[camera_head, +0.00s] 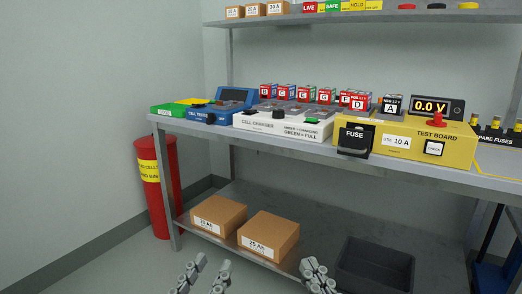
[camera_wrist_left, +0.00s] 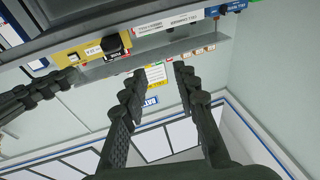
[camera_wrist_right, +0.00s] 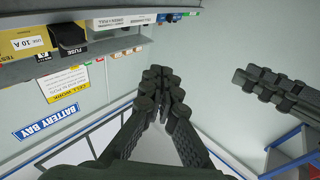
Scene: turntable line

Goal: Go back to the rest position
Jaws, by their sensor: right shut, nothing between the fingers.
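My left gripper (camera_head: 205,274) is at the bottom of the head view, in front of the bench, with its two fingers apart and nothing between them. In the left wrist view its fingers (camera_wrist_left: 161,78) also stand apart and empty. My right gripper (camera_head: 314,271) is to its right, with its fingers together. In the right wrist view its fingertips (camera_wrist_right: 160,80) touch and hold nothing. Both grippers appear clear of the bench (camera_head: 200,135).
Two cardboard boxes (camera_head: 218,214) (camera_head: 268,233) and a dark bin (camera_head: 375,266) sit on or near the lower shelf. The bench holds a white cell charger (camera_head: 285,124), a yellow test board (camera_head: 420,140) and a blue cell tester (camera_head: 215,113). A red bin (camera_head: 157,190) stands left.

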